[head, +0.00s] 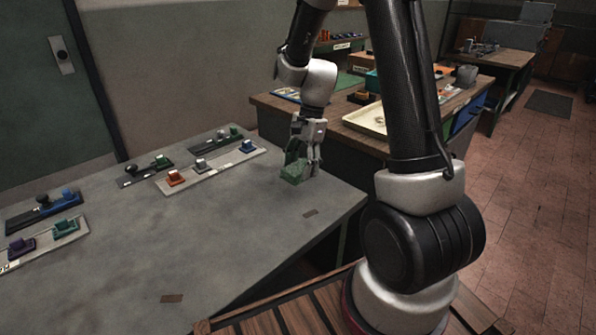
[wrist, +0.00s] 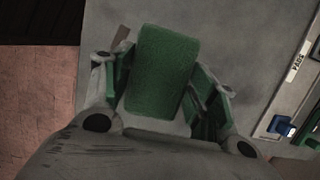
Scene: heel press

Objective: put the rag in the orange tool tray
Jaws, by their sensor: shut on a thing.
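The rag is a green, fuzzy rectangular piece (head: 293,173) near the right end of the grey table. In the wrist view the rag (wrist: 163,70) lies between the two fingers. My gripper (head: 305,160) points down and is shut on it, low over the table; I cannot tell whether the rag touches the surface. The fingers also show in the wrist view (wrist: 163,92), with green pads on both sides. I cannot clearly make out the orange tool tray; a small orange and dark item (head: 361,97) sits on the wooden bench behind.
Several fixtures with coloured blocks, such as a long pale one (head: 212,170), stand on the left and back of the grey table (head: 200,240). A cream tray (head: 367,120) lies on the wooden bench. The table's middle is clear. My arm blocks part of the bench.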

